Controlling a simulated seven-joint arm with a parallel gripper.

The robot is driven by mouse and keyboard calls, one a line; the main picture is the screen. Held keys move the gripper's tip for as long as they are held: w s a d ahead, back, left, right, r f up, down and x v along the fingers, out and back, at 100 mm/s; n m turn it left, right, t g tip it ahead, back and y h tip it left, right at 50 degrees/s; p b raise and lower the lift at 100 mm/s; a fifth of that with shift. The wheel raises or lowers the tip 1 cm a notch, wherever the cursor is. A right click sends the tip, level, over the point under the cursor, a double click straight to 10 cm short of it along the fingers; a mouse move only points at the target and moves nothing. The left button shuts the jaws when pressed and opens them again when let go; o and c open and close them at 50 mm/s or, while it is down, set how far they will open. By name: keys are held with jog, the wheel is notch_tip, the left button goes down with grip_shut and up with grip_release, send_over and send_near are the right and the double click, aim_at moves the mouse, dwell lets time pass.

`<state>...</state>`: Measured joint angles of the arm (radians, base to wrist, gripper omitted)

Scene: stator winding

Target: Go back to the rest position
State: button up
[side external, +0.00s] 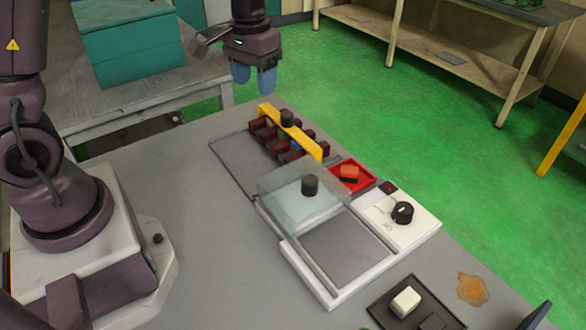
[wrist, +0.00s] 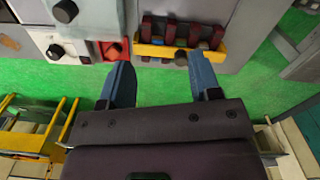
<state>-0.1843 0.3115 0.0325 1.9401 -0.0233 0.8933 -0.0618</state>
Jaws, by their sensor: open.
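My gripper (side external: 256,80) is high above the far end of the grey table, with its blue fingers pointing down. In the wrist view my gripper (wrist: 157,88) shows its two fingers spread apart with nothing between them. Below it stands a yellow bar (side external: 302,137) with a black knob, lying over a row of dark red blocks (side external: 262,132). The yellow bar (wrist: 168,50) also shows in the wrist view, beyond the fingers. The gripper touches none of these.
A white station (side external: 330,296) with a clear cover (side external: 290,205) and black knob sits mid-table. Beside it are a red tray (side external: 366,187) and a dial panel (side external: 422,222). A dark tray (side external: 380,312) holds a white block (side external: 406,301). A teal box (side external: 130,45) stands behind. Space around the gripper is clear.

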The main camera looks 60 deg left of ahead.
jog(key=s+d+r+m+t, duration=0.1)
jog(key=s+d+r+t, duration=0.1)
jog(key=s+r, duration=0.4)
jog(key=s+d+r+m+t, duration=0.2)
jog(key=s+d+r, duration=0.3)
jog(key=s, duration=0.5)
jog(key=shift+s+d+r+t, duration=0.2)
jog(key=shift+d+r+t, duration=0.1)
jog(key=shift+r+t, duration=0.4)
jog(key=shift+f, duration=0.1)
